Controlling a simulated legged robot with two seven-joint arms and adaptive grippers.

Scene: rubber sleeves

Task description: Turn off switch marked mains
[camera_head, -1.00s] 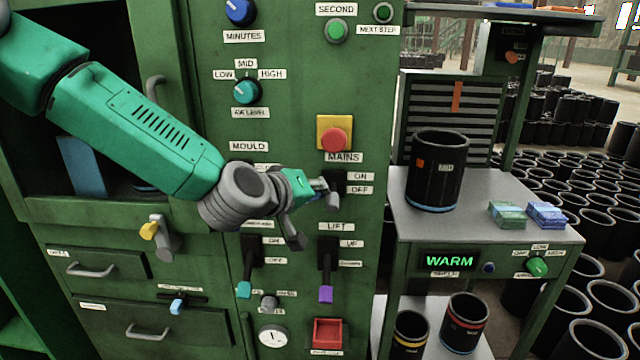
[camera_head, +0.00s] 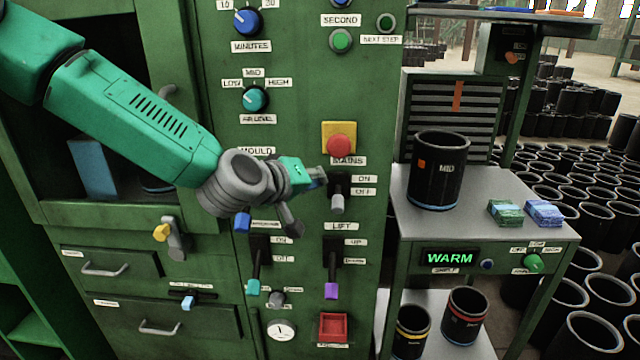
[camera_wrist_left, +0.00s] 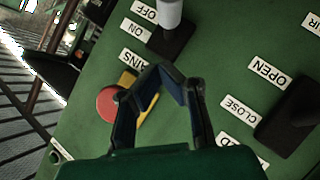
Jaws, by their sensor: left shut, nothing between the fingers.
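The mains switch (camera_head: 338,187) is a black lever base on the green panel under the MAINS label (camera_head: 348,160). Its grey handle (camera_head: 337,204) hangs down, beside and below the OFF label (camera_head: 363,192). In the left wrist view, which is turned over, the pale handle (camera_wrist_left: 168,13) lies by the OFF label (camera_wrist_left: 154,12). My left gripper (camera_head: 318,177) is left of the switch base, apart from the handle. Its fingers (camera_wrist_left: 160,72) are shut with nothing between them. My right gripper is in neither view.
A red button on a yellow plate (camera_head: 339,136) sits just above the MAINS label. The lift lever (camera_head: 331,290) is below, and the mould lever (camera_head: 243,222) is partly behind my arm. A table (camera_head: 400,200) with a black sleeve (camera_head: 438,175) stands at the right.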

